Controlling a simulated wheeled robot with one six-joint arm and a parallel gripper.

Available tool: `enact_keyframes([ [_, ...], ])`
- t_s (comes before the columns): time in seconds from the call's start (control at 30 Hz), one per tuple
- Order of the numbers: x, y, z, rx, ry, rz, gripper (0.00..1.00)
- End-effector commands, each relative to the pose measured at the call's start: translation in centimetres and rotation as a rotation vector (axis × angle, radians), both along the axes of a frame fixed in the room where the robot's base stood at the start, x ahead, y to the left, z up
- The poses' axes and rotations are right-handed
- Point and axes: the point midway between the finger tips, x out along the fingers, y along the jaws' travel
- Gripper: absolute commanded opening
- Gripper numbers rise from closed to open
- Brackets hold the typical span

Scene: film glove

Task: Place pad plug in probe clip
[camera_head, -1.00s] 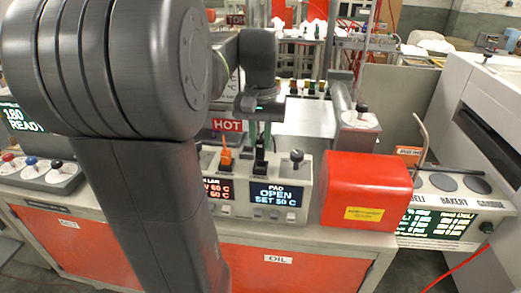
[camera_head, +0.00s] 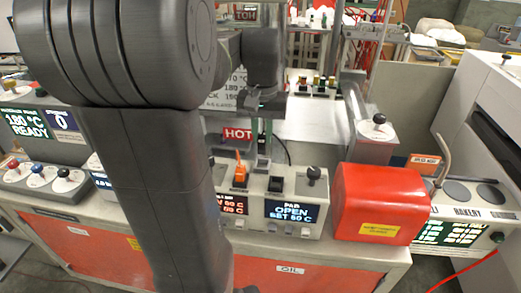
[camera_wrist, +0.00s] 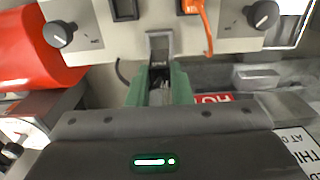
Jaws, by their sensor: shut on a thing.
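My gripper (camera_wrist: 160,80) has two green fingers shut on a small dark piece, the pad plug (camera_wrist: 159,73), mostly hidden between them. It also shows in the head view (camera_head: 261,140), behind the controller's top. A grey bracket, apparently the probe clip (camera_wrist: 159,44), stands at the controller's back edge, just ahead of the fingertips. The plug is close to the clip; I cannot tell whether it sits inside. The clip also shows in the head view (camera_head: 263,163). The black PAD socket (camera_head: 275,184) looks empty, above the lit PAD display (camera_head: 291,211). A black cable (camera_wrist: 122,72) runs beside the fingers.
An orange plug (camera_head: 240,172) with its cable stands just left of the PAD socket. A black knob (camera_head: 313,174) is to the right. A red box (camera_head: 380,203) is right of the controller. A red HOT sign (camera_head: 238,134) is close behind.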

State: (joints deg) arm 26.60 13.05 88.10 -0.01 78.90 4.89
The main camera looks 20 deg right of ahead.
Motion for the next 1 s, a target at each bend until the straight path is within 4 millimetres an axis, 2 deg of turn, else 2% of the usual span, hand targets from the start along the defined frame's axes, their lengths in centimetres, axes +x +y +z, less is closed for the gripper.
enact_keyframes([
  [0.4,0.0,0.0,-5.1,0.001,0.002,0.000,0.00],
  [0.83,0.0,0.0,-6.0,-0.001,-0.001,0.000,0.00],
  [0.87,0.0,0.0,-5.9,-0.001,-0.001,0.000,0.23],
  [0.93,0.0,0.0,-5.9,-0.001,-0.001,0.000,0.37],
  [0.97,0.0,0.0,-5.9,-0.001,-0.001,0.000,0.41],
  [1.0,0.0,0.0,-5.8,-0.001,-0.001,0.000,0.41],
])
